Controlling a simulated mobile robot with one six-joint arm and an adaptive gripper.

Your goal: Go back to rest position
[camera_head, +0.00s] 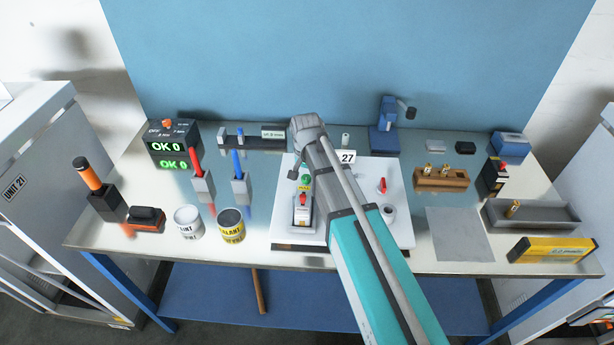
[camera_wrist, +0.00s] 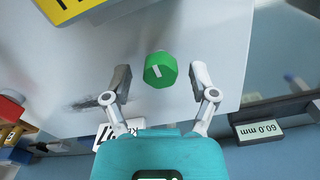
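My gripper (camera_wrist: 160,84) is open in the wrist view, with its two fingers spread apart. A green knob (camera_wrist: 160,70) with a white mark shows between and just beyond the fingertips. Gaps show between the knob and both fingers, and nothing is held. In the head view my arm reaches over the white panel (camera_head: 350,235) marked 27, and its end is above the panel's left part. The green knob (camera_head: 306,180) shows there beside the arm. The fingers are mostly hidden in the head view, so the height above the panel is hard to tell.
A blue stand (camera_head: 384,140) is behind the panel. Red and blue handles in holders, a white can (camera_head: 187,222) and a yellow can (camera_head: 232,225) are left. A wooden block (camera_head: 441,180), grey tray (camera_head: 531,216) and yellow box (camera_head: 553,250) are right. A grey mat (camera_head: 460,235) is bare.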

